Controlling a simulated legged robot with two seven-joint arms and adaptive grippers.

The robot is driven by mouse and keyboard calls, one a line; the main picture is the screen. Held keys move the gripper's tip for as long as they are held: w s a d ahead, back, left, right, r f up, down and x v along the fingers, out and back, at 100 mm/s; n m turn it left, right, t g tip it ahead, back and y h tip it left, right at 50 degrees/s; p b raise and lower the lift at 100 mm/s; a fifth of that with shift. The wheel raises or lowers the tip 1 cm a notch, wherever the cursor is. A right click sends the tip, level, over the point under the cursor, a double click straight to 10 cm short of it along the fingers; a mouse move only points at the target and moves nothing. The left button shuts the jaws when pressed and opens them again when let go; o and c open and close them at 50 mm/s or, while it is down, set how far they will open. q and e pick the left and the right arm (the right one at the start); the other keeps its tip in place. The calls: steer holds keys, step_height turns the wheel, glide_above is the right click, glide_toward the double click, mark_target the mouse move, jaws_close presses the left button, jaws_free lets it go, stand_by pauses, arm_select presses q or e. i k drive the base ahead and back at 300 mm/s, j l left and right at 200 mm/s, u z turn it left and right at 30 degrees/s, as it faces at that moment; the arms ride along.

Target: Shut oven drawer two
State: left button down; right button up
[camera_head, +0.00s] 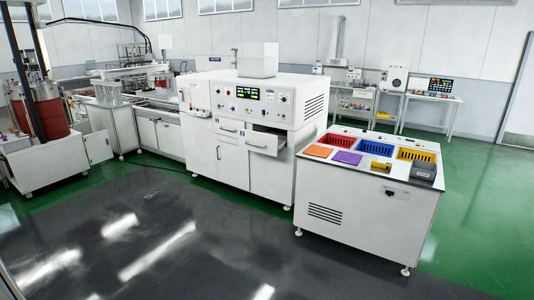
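The white oven (222,101) stands in the middle of the view, with a control panel and a green-lit display on its front. Below the panel are two drawers side by side. The left drawer (229,129) is flush with the front. The right drawer (262,143) is pulled out, its front standing forward of the oven and its open top showing beside it. Small number labels are near the drawers, too small to read surely. Neither of my grippers is in view.
A white cart (350,218) with red, blue and yellow bins stands close to the oven's right front. A conveyor line (160,105) runs off to the left, with red drums (48,119) beyond. The dark floor (150,240) before the oven is clear.

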mark_target(261, 142)
steer(key=i, duration=2.6)
